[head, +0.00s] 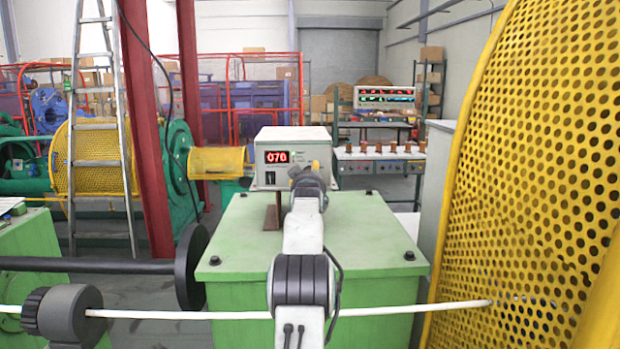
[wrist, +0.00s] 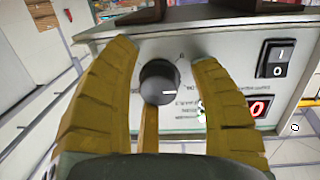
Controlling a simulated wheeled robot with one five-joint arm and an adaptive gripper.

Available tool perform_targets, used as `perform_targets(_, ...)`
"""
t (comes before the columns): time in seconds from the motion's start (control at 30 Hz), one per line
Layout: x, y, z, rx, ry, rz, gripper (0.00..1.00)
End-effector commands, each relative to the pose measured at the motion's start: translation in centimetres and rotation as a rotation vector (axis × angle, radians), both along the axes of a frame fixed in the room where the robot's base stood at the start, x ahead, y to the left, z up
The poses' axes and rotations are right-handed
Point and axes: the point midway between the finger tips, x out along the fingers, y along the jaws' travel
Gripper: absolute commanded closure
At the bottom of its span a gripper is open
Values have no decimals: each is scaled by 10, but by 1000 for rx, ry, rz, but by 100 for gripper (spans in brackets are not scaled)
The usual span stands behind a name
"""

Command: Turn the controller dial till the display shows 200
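The controller (head: 268,180) is a grey box on a green cabinet (head: 235,235). Its red display (head: 277,157) reads 070. The dial is hidden behind my arm in the head view. In the wrist view the black dial (wrist: 160,82) with a white mark sits on the controller's panel (wrist: 150,50). My gripper (wrist: 163,57) is open, with one yellow finger on each side of the dial and a visible gap to it on both sides. Part of the display, one red digit (wrist: 258,108), shows at the right of the wrist view.
A black-and-white rocker switch (wrist: 277,58) is close to the right finger. A white rod (head: 180,314) crosses low in front of the green cabinet. A yellow perforated guard (head: 540,180) fills the right side. A red post (head: 145,130) and a ladder (head: 95,120) stand left.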

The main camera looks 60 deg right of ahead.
Motion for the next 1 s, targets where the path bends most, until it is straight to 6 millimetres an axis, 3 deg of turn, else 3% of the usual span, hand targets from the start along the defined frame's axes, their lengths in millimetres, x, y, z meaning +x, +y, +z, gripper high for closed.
perform_targets(0.53,-5,7,6,-7,-4,-1,40)
perform_targets(1.0,-27,49,9,-7,-4,-1,40)
